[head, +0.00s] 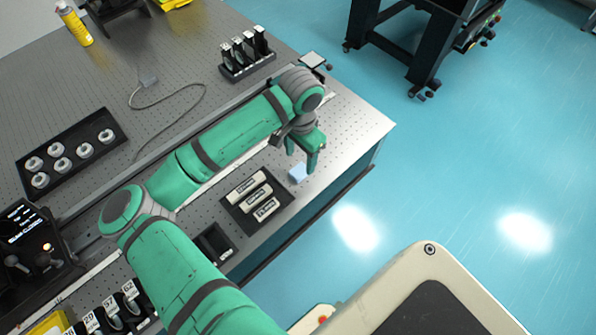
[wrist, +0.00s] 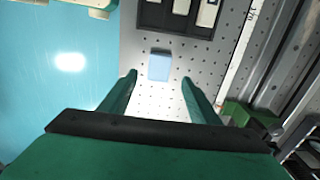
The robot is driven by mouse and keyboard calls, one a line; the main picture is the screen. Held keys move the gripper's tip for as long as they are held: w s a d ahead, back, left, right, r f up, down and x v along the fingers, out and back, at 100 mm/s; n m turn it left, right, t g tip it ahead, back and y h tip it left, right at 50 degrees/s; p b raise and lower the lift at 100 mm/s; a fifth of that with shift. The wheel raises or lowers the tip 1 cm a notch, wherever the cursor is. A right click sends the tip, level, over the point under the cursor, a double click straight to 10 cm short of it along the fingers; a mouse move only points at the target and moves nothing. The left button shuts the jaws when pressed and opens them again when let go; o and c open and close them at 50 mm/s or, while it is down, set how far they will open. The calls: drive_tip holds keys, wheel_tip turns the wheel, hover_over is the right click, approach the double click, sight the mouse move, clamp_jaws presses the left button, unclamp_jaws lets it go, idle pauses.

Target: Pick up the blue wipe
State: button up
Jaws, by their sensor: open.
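The blue wipe (head: 298,173) is a small pale blue block lying on the perforated table top near its front edge. It also shows in the wrist view (wrist: 159,66), ahead of the fingertips and roughly midway between their lines. My gripper (head: 312,160) is green and points down, close to the wipe in the head view. In the wrist view my gripper (wrist: 160,76) has its two fingers spread apart with nothing between them. Whether the fingertips are above or level with the wipe is hard to tell.
A black tray (head: 233,209) with several labelled pale pieces lies just left of the wipe. A rack of black-topped items (head: 249,70) stands behind the arm. The table's front edge is close to the wipe, with blue floor (head: 450,170) beyond. A metal rail runs along the table.

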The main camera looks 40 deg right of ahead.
sight(300, 171)
drive_tip(key=shift+s+d+f, duration=0.1)
drive_tip(key=shift+s+f, duration=0.05)
drive_tip(key=shift+f, duration=0.35)
drive_tip(key=f, duration=0.4)
drive_tip(key=shift+a+f, duration=0.2)
drive_tip(key=shift+f, duration=0.2)
drive_tip(key=shift+c, duration=0.3)
drive_tip(key=c, duration=1)
